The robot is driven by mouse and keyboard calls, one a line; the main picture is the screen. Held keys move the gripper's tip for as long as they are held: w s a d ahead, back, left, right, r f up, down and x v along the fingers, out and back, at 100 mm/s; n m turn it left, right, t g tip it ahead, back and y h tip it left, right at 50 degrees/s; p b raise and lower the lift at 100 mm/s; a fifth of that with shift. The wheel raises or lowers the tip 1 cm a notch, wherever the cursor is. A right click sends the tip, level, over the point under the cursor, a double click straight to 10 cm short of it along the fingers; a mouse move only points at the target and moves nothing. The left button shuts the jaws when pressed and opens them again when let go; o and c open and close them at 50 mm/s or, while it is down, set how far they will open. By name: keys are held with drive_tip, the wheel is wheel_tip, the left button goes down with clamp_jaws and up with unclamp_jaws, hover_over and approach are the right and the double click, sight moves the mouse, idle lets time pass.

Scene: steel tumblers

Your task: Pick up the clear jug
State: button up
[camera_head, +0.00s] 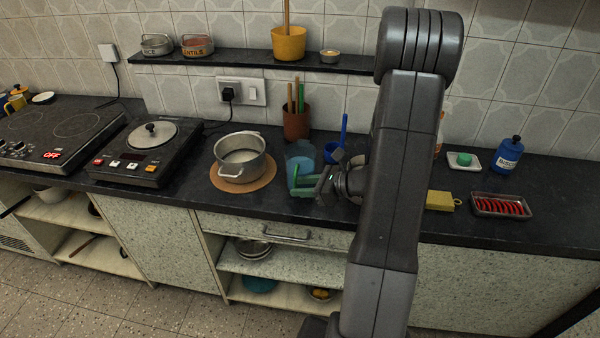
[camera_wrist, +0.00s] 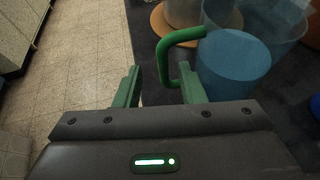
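The clear jug (camera_head: 301,152) stands on the dark counter, right of the steel pot. It is see-through, with blue contents and a green handle. In the wrist view the jug (camera_wrist: 236,62) is at the upper right, its handle (camera_wrist: 163,62) pointing left. My gripper (camera_head: 308,183) is at the jug's near side, by the handle. In the wrist view my gripper (camera_wrist: 158,82) has its two green fingers apart. The handle shows between them, nearer the right finger. I cannot tell whether they touch it. My arm hides part of the counter to the right.
A steel pot (camera_head: 240,153) sits on a round cork mat (camera_head: 262,181) left of the jug. A brown utensil holder (camera_head: 296,123) and a blue ladle (camera_head: 344,126) stand behind. A yellow sponge (camera_head: 438,201) and a tray of red pieces (camera_head: 486,205) lie to the right.

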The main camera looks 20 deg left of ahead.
drive_tip(key=x, duration=0.4)
drive_tip(key=shift+w+a+p, duration=0.2)
drive_tip(key=shift+a+p, duration=0.15)
drive_tip(key=shift+a, duration=0.05)
clamp_jaws()
idle(1.0)
